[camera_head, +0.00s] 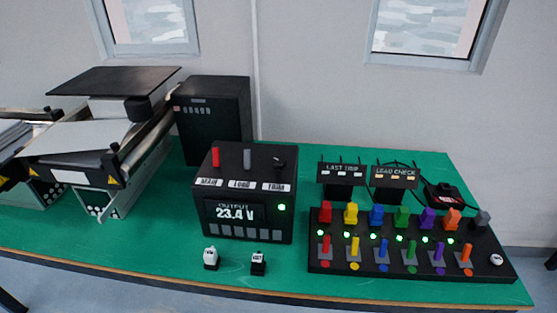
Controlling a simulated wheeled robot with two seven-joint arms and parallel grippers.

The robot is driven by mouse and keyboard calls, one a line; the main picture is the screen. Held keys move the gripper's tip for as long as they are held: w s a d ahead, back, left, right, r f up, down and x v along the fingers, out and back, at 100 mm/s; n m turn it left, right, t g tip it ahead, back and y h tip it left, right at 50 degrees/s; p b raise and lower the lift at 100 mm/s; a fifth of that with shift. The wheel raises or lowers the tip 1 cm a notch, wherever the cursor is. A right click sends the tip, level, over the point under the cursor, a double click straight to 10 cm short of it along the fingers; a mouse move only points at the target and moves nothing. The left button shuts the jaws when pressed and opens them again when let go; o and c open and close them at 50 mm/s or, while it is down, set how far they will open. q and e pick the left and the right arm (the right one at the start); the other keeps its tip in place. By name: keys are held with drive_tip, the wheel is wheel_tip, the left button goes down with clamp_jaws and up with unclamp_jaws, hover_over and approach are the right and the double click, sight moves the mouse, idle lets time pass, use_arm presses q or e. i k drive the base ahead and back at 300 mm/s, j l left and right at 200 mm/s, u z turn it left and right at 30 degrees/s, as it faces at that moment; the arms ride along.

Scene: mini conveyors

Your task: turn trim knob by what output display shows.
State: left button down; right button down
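The black power box (217,181) stands on the green table near the middle. Its output display (236,212) reads 23.4 V, with a lit green lamp (281,207) to the right. On its sloped top, the small black trim knob (279,163) sits above the TRIM label (275,187). To its left are a grey lever (247,159) above the LOAD label (242,184) and a red lever (215,156) above the MAIN label (208,182). The knob's exact pointing is too small to tell. Neither of my grippers is in view.
A black switch panel (330,265) with coloured levers and lit green lamps lies at right. Behind it stand the LAST TRIP sign (342,169) and LOAD CHECK sign (395,172). Two small labelled pieces (210,257) (258,263) stand before the box. Mini conveyors (100,140) fill the left.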

sight(280, 162)
drive_tip(key=i+j+z, duration=0.1)
drive_tip(key=z, duration=0.3)
drive_tip(key=i+j+z, duration=0.1)
drive_tip(key=z, duration=0.35)
drive_tip(key=j+z, duration=0.25)
drive_tip(key=z, duration=0.15)
